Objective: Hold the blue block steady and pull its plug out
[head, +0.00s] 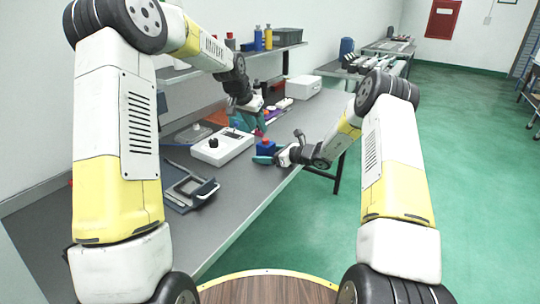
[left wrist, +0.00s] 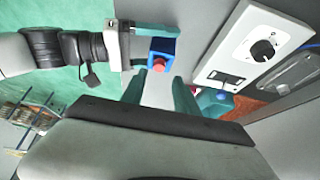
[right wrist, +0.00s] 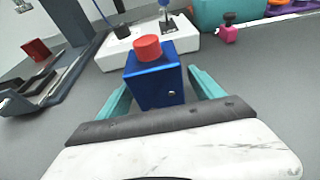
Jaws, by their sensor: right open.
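The blue block (head: 266,147) stands upright near the front edge of the grey bench. Its red plug sits in its top, clearest in the right wrist view (right wrist: 148,48). My right gripper (head: 266,157) is open at bench height. In the right wrist view its teal fingers lie on either side of the blue block (right wrist: 157,85), with a gap at the right finger. My left gripper (head: 250,120) is open and empty above the block. In the left wrist view the block (left wrist: 160,46) and red plug (left wrist: 160,63) show just beyond its open fingertips.
A white control box (head: 222,147) with a black knob stands left of the block. A dark grey frame-like holder (head: 190,188) lies nearer on the bench. A small pink item (right wrist: 228,32) and a teal box (right wrist: 228,12) stand behind. Bare bench surrounds the block.

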